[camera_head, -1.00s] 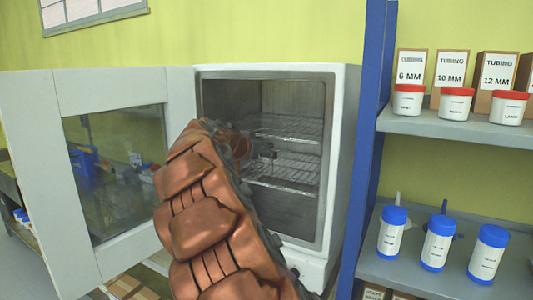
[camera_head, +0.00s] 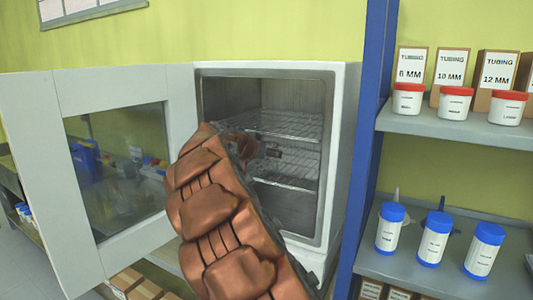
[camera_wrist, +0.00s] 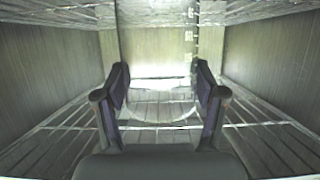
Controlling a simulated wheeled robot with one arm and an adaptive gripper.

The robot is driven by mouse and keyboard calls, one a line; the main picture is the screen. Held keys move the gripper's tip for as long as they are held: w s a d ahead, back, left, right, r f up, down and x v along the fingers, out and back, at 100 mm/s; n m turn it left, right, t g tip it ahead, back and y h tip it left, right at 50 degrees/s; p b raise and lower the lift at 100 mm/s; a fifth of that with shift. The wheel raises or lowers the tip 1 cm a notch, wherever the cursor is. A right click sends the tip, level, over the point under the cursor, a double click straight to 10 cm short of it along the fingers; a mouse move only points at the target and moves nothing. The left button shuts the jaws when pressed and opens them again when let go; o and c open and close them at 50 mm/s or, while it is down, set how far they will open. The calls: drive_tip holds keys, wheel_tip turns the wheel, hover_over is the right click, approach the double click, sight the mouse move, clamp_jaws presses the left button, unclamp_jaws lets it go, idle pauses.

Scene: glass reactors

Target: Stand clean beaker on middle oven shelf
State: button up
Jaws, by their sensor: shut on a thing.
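The oven (camera_head: 350,150) stands open, with wire shelves inside; an upper shelf (camera_head: 285,124) and a lower shelf (camera_head: 290,170) show in the head view. My gripper (camera_wrist: 162,88) is inside the oven, between a wire shelf above and a wire shelf below (camera_wrist: 65,125) in the wrist view. Its two fingers are shut on the clear glass beaker (camera_wrist: 160,72), which is upright with graduation marks on its right side. Whether the beaker's base touches the shelf below cannot be told. In the head view my arm hides most of the gripper, and the beaker is not clear.
The oven door (camera_head: 30,150) is swung open to the left. A blue post (camera_head: 368,150) stands close right of the oven. Beyond it are shelves with red-lidded tubs (camera_head: 455,103), tubing boxes (camera_head: 500,72) and blue-capped bottles (camera_head: 435,240). The oven's side walls are close around the gripper.

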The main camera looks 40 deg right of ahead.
drive_tip(key=o, duration=1.3)
drive_tip(key=shift+r, duration=0.1)
drive_tip(key=b+v, duration=0.4)
drive_tip(key=v, duration=0.8)
drive_tip(key=shift+w+b, duration=0.1)
drive_tip(key=shift+b, duration=0.2)
drive_tip(key=shift+a, duration=0.1)
drive_tip(key=s+a+f+n+g+y, duration=0.2)
drive_tip(key=s+a+f+n+y, duration=0.2)
drive_tip(key=s+a+f, duration=0.6)
drive_tip(key=s+a+f+n+g+y, duration=0.2)
drive_tip(key=s+a+f+n+y, duration=0.2)
drive_tip(key=s+a+f, duration=0.6)
drive_tip(key=s+a+f+n+g+y, duration=0.1)
drive_tip(key=s+a+f+n+y, duration=0.4)
drive_tip(key=s+a+f, duration=0.6)
drive_tip(key=shift+s+a+n+g, duration=0.15)
drive_tip(key=shift+s+a+n, duration=0.2)
drive_tip(key=shift+s, duration=0.45)
drive_tip(key=shift+s+a+n+g, duration=0.15)
drive_tip(key=shift+s+a, duration=0.25)
drive_tip(key=shift+s, duration=0.4)
drive_tip(key=shift+s+a+n+g, duration=0.1)
drive_tip(key=shift+s+a+n, duration=0.25)
drive_tip(key=shift+s, duration=0.4)
